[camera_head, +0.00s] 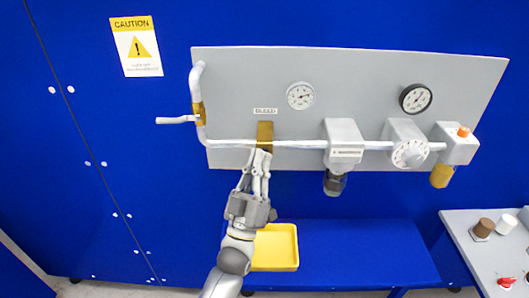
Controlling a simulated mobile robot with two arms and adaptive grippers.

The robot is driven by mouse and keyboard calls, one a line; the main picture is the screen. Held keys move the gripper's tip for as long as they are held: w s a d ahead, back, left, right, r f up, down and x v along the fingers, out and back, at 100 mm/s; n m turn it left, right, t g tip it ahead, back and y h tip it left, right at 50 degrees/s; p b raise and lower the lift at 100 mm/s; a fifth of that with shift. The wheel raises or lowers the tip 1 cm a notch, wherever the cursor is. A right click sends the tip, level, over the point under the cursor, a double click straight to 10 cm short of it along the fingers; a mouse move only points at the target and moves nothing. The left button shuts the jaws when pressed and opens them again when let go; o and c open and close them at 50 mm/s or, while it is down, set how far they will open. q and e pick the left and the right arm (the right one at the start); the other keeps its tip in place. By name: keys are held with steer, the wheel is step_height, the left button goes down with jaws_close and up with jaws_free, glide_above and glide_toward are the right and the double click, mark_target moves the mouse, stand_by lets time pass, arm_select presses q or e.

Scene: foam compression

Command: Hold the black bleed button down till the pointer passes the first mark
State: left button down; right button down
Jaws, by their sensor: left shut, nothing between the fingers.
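A grey panel (230,80) on the blue wall carries a pipe with a brass block (265,130) under a small label (265,111) that seems to read "BLEED". My left gripper (260,155) is shut and empty, with its fingertips at the lower part of the brass block. I cannot tell if they touch it. The black bleed button does not show; the fingers may hide it. A white-faced gauge (300,96) sits right of the label, and a black-rimmed gauge (416,98) further right. Their pointers are too small to read surely. My right gripper is not in view.
A lever handle (177,120) sticks out left of the panel. A grey unit (343,140), a dial (409,153) and an orange-topped unit (460,140) line the pipe. A yellow tray (276,246) lies below on a blue bench (365,250). A white table (490,262) stands right.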

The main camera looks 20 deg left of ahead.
arm_select(q)
steer(key=shift+w+a, duration=0.15)
steer(key=shift+w, duration=0.25)
stand_by(0.6)
steer(key=shift+s, duration=0.15)
stand_by(2.4)
steer(key=shift+s+d, duration=0.25)
steer(key=shift+s, duration=0.4)
steer(key=s, duration=0.2)
steer(key=s+d+p, duration=0.1)
steer(key=s, duration=0.1)
steer(key=shift+s+d+p, duration=0.2)
steer(key=shift+s+p, duration=0.1)
steer(key=shift+s, duration=0.1)
steer(key=shift+f, duration=0.15)
